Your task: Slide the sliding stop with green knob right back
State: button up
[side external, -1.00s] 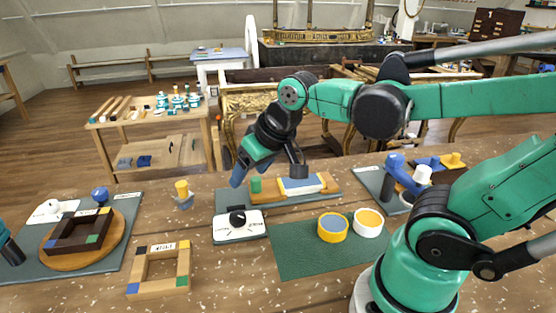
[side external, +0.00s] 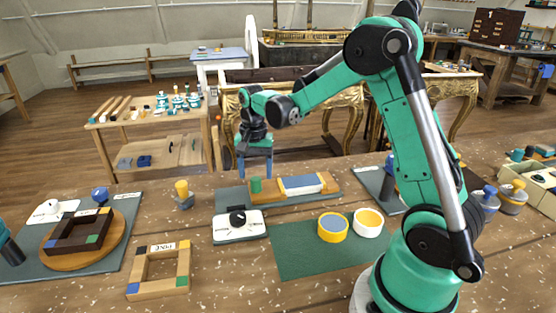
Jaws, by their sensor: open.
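The sliding stop's green knob (side external: 256,185) stands upright at the left end of a wooden rail (side external: 272,197). On the rail to its right is a blue and white block (side external: 303,184). My gripper (side external: 255,172) points down at the knob, its blue fingers apart. From this view the fingers end just above or behind the knob; I cannot tell whether they straddle it. Nothing is visibly held.
A white dial box (side external: 239,224) with a black knob sits in front of the rail. Two round pots (side external: 333,227) stand on a green mat (side external: 300,255). A yellow-topped peg (side external: 183,193) is at left, a wooden frame (side external: 159,269) at front left.

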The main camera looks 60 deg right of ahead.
aim_at(267, 185)
jog(key=shift+f, duration=1.3)
grip_shut()
dwell(0.5)
